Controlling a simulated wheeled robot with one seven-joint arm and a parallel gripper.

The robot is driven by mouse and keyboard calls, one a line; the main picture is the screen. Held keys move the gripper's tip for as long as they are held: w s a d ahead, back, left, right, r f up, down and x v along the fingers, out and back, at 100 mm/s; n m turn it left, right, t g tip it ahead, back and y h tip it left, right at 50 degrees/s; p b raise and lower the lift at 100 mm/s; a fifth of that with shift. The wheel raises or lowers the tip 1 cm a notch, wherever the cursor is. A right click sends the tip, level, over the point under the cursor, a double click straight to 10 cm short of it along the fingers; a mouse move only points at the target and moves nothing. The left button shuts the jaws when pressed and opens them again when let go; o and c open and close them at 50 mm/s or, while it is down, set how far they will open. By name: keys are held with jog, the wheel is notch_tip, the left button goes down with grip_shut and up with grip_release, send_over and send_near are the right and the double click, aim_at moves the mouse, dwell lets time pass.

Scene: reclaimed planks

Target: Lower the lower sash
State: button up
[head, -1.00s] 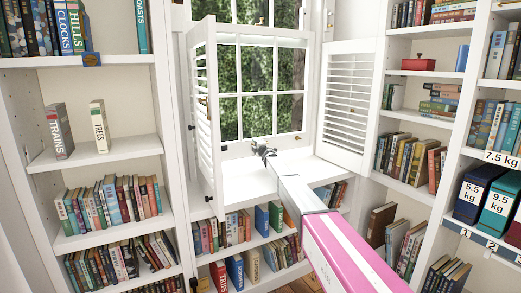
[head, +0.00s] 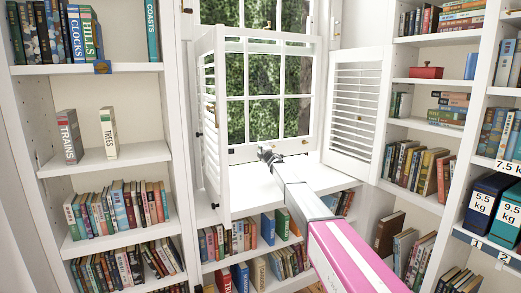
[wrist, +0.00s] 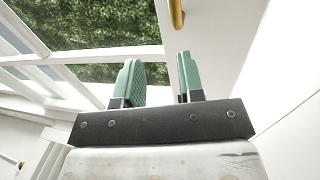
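The window's lower sash (head: 228,95) is a white frame with several panes, green foliage showing behind it. Its bottom rail (head: 240,153) is low, close to the white sill (head: 245,185); I cannot tell whether a gap is left under it. My gripper (head: 266,153) is in front of the bottom rail, just above the sill. In the wrist view my gripper (wrist: 160,80) has two green-padded fingers apart with nothing between them. A brass bar or handle (wrist: 176,13) is beyond the right fingertip, apart from it. White window bars (wrist: 85,57) show to the left.
Louvred shutters stand open at the left (head: 211,120) and right (head: 352,100) of the window. Bookshelves (head: 115,160) flank it, and books stand below the sill. Weight-marked boxes (head: 483,203) sit at the far right. The sill around my gripper is clear.

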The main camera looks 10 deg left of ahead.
jog(key=d+f, duration=0.3)
jog(key=d, duration=0.6)
jog(key=x, duration=1)
jog(key=shift+a, duration=0.1)
grip_shut()
jog(key=shift+f, duration=0.15)
